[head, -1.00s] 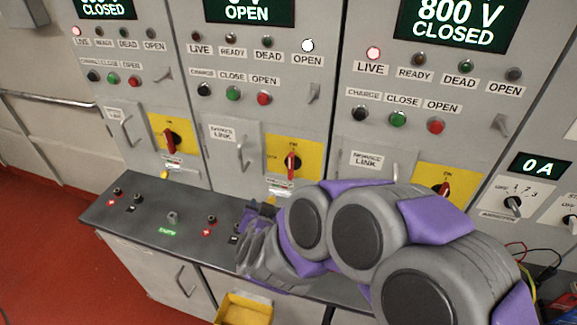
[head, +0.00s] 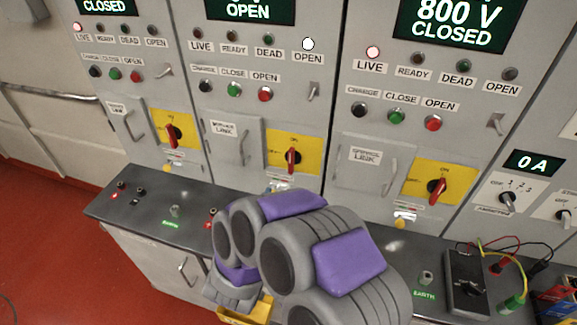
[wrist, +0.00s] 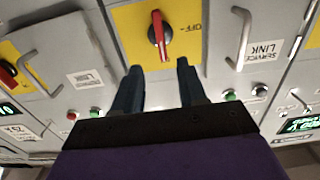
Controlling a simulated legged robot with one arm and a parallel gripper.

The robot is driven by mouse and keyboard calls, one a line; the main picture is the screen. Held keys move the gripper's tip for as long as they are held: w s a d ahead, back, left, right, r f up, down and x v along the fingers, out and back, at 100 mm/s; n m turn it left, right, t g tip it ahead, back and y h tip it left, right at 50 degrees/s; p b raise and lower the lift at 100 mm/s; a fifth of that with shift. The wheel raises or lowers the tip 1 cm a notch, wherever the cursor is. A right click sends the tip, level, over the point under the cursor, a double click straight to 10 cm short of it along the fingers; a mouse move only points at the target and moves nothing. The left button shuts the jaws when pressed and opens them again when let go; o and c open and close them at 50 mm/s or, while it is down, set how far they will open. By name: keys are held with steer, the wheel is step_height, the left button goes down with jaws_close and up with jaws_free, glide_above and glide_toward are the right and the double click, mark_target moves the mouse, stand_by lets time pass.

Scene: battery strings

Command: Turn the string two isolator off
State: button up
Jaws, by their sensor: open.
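The string two isolator is a red handle (head: 292,158) on a yellow plate on the middle cabinet in the head view. Its handle stands upright, toward the ON mark, with OFF to the left. The wrist view, which looks upside down, shows a red handle (wrist: 158,35) upright on a yellow plate marked OFF, apparently the same one. My gripper (wrist: 159,70) is open and empty. Its two dark fingers point toward this plate, one on each side below the handle, apart from the handle. In the head view my arm hides the gripper.
Similar isolators sit on the left (head: 173,135) and right (head: 437,190) cabinets. A service link door handle (wrist: 240,38) is beside the plate.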

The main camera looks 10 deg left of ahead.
mark_target(290, 164)
steer(key=w, duration=0.8)
steer(key=w+d+b, duration=0.1)
steer(key=w, duration=0.4)
steer(key=shift+c, duration=0.4)
jaws_close()
